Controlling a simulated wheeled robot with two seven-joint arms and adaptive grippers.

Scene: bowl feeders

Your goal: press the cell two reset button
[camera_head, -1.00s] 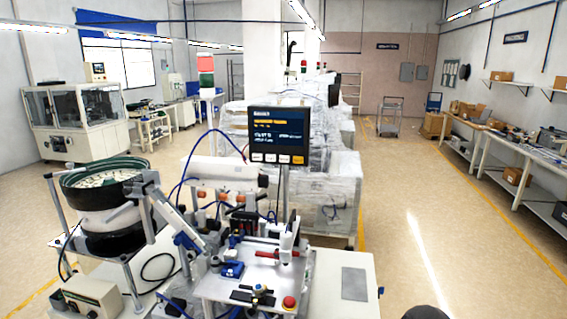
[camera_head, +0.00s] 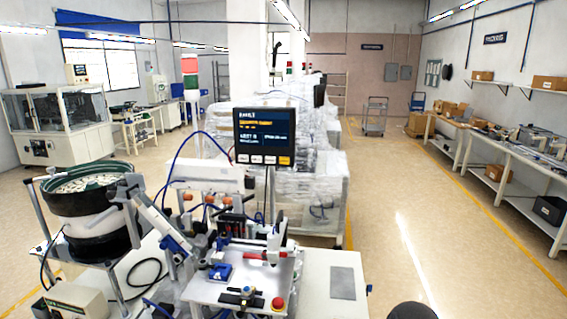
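A feeder cell stands in front of me, with a dark-green-rimmed bowl feeder (camera_head: 88,206) on its left. A black display panel (camera_head: 264,136) stands above it on a post, with several pale buttons and one orange button (camera_head: 285,161) along its lower edge. At the front of the cell's white plate are a red round button (camera_head: 278,303) and a small blue-and-yellow part (camera_head: 247,291). I cannot tell which button is the cell two reset. Neither of my grippers is in view.
A grey control box (camera_head: 75,302) sits at the lower left. A flat grey plate (camera_head: 342,283) lies on the bare right part of the cell's table. Wrapped machinery (camera_head: 312,195) stands behind. The floor to the right is open, up to the workbenches (camera_head: 500,165).

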